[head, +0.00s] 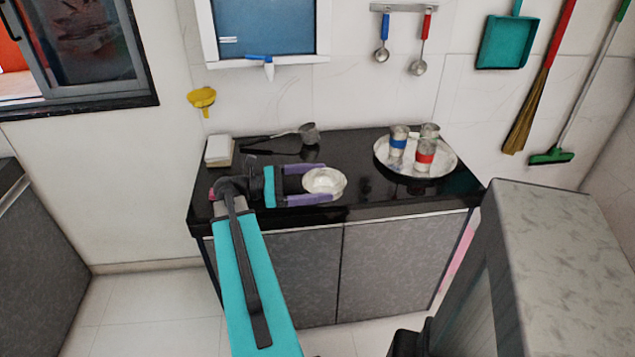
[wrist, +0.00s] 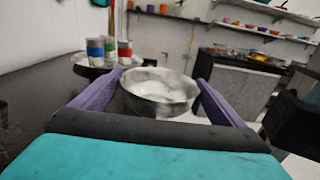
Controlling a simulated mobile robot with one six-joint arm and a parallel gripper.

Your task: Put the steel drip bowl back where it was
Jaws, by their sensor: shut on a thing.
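The steel drip bowl (head: 325,180) is a small, shiny, open bowl over the front part of the black counter. It also shows in the wrist view (wrist: 160,92), upright and between the two purple fingers. My gripper (head: 318,182) is shut on the bowl, with one finger on each side of it. I cannot tell whether the bowl touches the counter or is held a little above it.
The black counter (head: 352,160) has free room behind the bowl. A round steel tray (head: 440,170) with several steel tumblers stands at the right. A white block (head: 219,151) and a dark ladle-like tool (head: 285,138) lie at the back left. A grey pillar (head: 560,260) rises at the right front.

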